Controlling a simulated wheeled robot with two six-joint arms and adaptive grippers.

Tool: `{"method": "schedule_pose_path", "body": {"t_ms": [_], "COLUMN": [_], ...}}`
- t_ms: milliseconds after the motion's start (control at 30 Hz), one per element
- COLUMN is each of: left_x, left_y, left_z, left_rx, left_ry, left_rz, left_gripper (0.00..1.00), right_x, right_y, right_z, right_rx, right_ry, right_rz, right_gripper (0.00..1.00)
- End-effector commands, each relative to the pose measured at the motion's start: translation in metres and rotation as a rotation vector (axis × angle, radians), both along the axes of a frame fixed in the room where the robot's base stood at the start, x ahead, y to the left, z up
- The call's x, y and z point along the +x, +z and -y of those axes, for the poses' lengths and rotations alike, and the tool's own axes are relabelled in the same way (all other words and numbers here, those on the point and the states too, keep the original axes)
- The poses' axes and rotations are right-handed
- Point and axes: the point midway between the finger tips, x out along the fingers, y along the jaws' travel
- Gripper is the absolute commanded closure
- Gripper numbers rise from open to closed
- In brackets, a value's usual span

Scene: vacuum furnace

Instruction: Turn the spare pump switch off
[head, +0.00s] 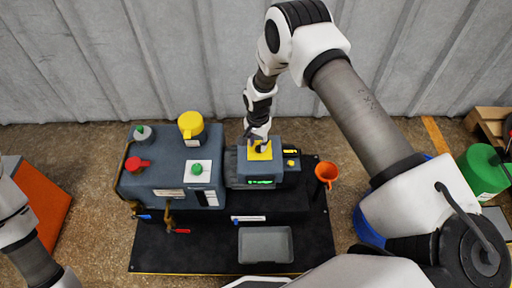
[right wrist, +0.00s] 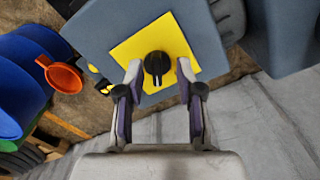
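A black rotary knob (right wrist: 157,64) sits on a square yellow plate (right wrist: 128,51) on top of a grey-blue box. In the head view the yellow plate (head: 262,154) is at the centre, with the knob largely hidden by my right gripper (head: 257,140). In the right wrist view my right gripper (right wrist: 160,75) is open, its fingertips on either side of the knob with a gap to each. I cannot tell how close the fingertips are to the plate. No label naming the switch is readable. My left arm shows at the left edge, but its gripper is out of view.
A larger grey-blue machine (head: 160,175) with a red knob (head: 137,164), a green button (head: 197,169) and a yellow-capped cylinder (head: 191,126) stands left. An orange funnel (head: 326,172) is right of the box. A grey tray (head: 266,245) lies in front. A corrugated wall stands behind.

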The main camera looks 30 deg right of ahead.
Motion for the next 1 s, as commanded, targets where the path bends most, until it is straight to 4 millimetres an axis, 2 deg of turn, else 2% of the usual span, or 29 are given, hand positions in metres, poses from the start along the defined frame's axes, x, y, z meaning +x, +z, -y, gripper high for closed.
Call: {"method": "schedule_pose_path", "body": {"t_ms": [100,367,467,500,1000], "left_x": [-0.0005,-0.0004,-0.0004,-0.0004,-0.0004], "left_y": [-0.003,-0.0029,-0.0029,-0.0029,-0.0028], "left_z": [-0.0003,-0.0003,-0.0003,-0.0003,-0.0002], "left_rx": [0.0,0.0,0.0,0.0,0.0], "left_ry": [0.002,0.002,0.002,0.002,0.002], "left_rz": [-0.001,-0.001,-0.001,-0.001,-0.001], "left_gripper": [0.6,0.6,0.6,0.6,0.6], "right_x": [-0.0002,-0.0001,-0.0002,-0.0002,-0.0007], "right_y": [-0.0151,-0.0179,-0.0179,-0.018,-0.0183], "right_z": [-0.0007,-0.0004,-0.0003,-0.0003,-0.0006], "right_rx": [0.0,0.0,0.0,0.0,0.0], "right_ry": [0.002,0.003,0.003,0.003,0.059], "right_rz": [0.0,0.0,0.0,0.0,0.0], "right_gripper": [0.64,0.64,0.95,1.0,1.0]}}
